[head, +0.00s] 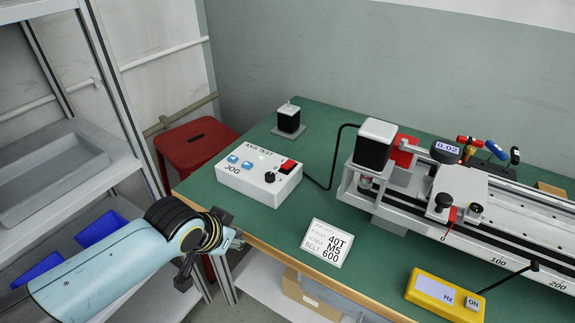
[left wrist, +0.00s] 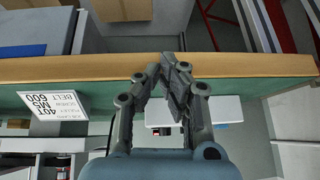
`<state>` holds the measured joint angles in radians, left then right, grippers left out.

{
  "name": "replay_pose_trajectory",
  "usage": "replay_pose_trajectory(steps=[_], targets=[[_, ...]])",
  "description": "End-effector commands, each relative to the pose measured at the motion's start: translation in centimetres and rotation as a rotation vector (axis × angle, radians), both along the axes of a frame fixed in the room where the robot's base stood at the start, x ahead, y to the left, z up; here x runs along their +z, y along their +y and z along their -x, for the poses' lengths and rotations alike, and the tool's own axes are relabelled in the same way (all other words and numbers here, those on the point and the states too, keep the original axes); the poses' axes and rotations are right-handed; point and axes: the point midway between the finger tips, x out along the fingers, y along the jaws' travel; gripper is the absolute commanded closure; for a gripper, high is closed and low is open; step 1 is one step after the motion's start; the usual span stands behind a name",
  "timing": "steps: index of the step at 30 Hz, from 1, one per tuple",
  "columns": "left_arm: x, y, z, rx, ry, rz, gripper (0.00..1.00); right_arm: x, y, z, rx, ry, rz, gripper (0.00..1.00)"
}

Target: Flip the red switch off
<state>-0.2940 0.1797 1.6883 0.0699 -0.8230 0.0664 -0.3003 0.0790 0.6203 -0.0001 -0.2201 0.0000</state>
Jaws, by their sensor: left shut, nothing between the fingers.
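The red switch (head: 288,166) is a rocker in a black frame on top of the white AXIS TEST control box (head: 258,190). Its raised side is hard to tell at this size. The box also carries blue jog buttons and a black knob. My left gripper (head: 236,240) is near the table's front edge, in front of and below the box, apart from it. In the left wrist view its fingers (left wrist: 172,62) are together and empty, partly covering the white box (left wrist: 165,108). My right gripper is not in view.
A label card (head: 327,243), a yellow Hz meter (head: 445,296) and a belt-driven gantry (head: 460,190) stand on the green table (head: 240,217). A black cable runs from the box to the motor (head: 375,143). A red stool (head: 195,141) is behind left, by grey shelving.

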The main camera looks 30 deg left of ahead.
Motion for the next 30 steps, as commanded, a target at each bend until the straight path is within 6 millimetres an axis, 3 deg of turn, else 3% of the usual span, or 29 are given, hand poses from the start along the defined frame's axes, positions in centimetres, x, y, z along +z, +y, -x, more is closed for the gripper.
replay_pose_trajectory(steps=[3,6,9,12,18,26,30], targets=[[6.3,-0.3,-5.0,-0.013,-0.146,0.012,1.00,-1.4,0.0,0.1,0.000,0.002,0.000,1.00],[11.1,-0.3,-8.9,-0.018,-0.275,0.032,1.00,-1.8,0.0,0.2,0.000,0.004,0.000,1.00],[14.7,-0.3,-11.4,-0.024,-0.370,0.047,1.00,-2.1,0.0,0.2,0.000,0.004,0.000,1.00],[16.9,-0.4,-12.7,-0.028,-0.426,0.059,1.00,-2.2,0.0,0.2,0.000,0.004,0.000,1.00],[18.0,-0.5,-13.2,-0.031,-0.451,0.063,1.00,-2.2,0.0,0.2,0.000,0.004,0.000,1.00],[17.8,-0.5,-13.4,-0.030,-0.450,0.063,1.00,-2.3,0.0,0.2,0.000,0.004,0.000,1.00],[17.0,-0.5,-14.5,-0.028,-0.449,0.064,1.00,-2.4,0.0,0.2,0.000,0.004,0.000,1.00]])
